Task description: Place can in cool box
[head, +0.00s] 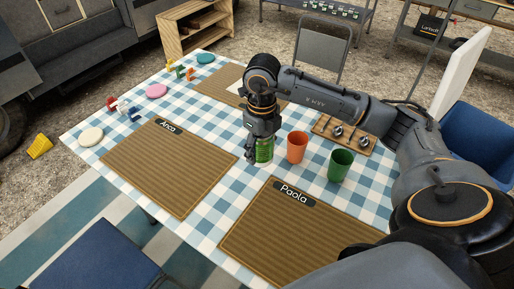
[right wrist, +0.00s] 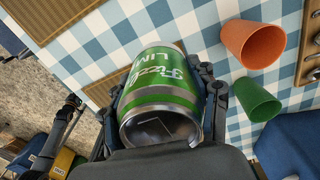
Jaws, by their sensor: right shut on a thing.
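My right gripper (head: 261,146) is shut on a green can (head: 265,153), over the checked table between the two near placemats. In the right wrist view, the can (right wrist: 160,92) lies between both fingers and shows a "Fizz Lime" label and its silver end. I cannot tell whether the can touches the cloth. A blue box (head: 478,128) with a raised white lid (head: 461,75), which looks like the cool box, stands at the far right beyond the table. My arm hides part of it, and its inside is not visible.
An orange cup (head: 297,147) and a green cup (head: 340,165) stand just right of the can. A wooden board (head: 345,134) with metal pieces lies behind them. A grey chair (head: 322,47) stands behind.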

